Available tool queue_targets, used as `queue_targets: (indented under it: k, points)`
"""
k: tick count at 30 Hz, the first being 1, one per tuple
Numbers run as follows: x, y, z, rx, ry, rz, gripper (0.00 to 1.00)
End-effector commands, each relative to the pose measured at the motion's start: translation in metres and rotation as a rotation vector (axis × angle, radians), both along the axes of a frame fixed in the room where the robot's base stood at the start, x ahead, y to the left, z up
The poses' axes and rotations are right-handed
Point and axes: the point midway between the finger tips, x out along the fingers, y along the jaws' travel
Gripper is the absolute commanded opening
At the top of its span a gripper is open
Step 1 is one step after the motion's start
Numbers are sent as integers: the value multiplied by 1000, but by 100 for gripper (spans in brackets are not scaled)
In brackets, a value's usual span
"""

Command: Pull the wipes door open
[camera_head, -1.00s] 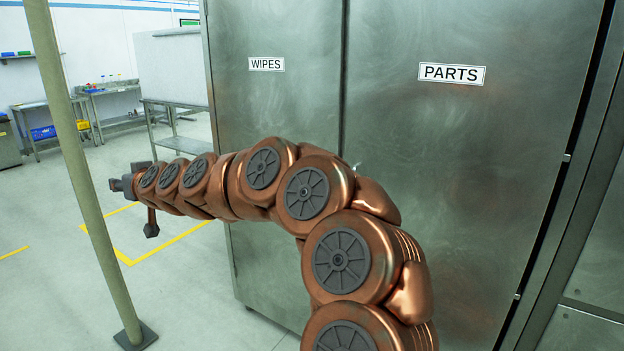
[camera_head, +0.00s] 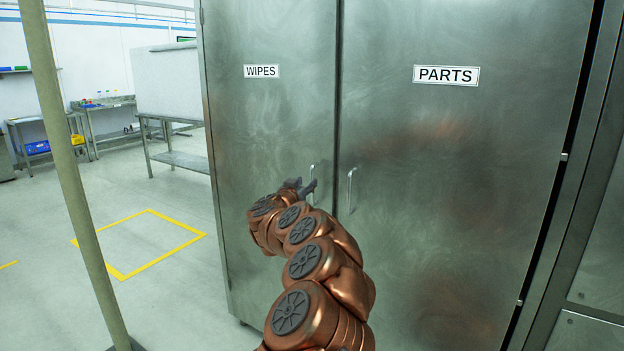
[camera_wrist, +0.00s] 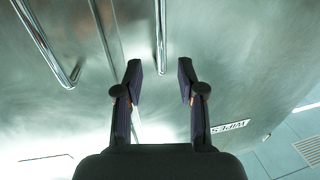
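The wipes door (camera_head: 270,120) is the left steel cabinet door, with a WIPES label (camera_head: 261,71); it looks shut. Its slim vertical handle (camera_head: 312,172) sits near the middle seam, its lower part hidden by my gripper. My gripper (camera_head: 308,187) is at this handle in the head view. In the wrist view my gripper (camera_wrist: 160,78) is open and empty, with one finger on either side of the end of the wipes handle (camera_wrist: 161,38). I cannot tell whether the fingers reach around it or touch it. The WIPES label shows at lower right there (camera_wrist: 230,126).
The parts door (camera_head: 450,180) is right of the seam, with its own handle (camera_head: 351,190) close beside; that handle is at upper left in the wrist view (camera_wrist: 45,45). A thin post (camera_head: 70,170) stands at left. The floor (camera_head: 165,285) left of the cabinet is clear.

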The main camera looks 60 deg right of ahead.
Motion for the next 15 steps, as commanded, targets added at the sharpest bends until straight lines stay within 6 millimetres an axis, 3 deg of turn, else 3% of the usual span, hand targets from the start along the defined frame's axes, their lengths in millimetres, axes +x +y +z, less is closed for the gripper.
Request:
queue_targets:
  k: [15]
  points:
    - [10, -40, 2, -3, -2, 1, 39]
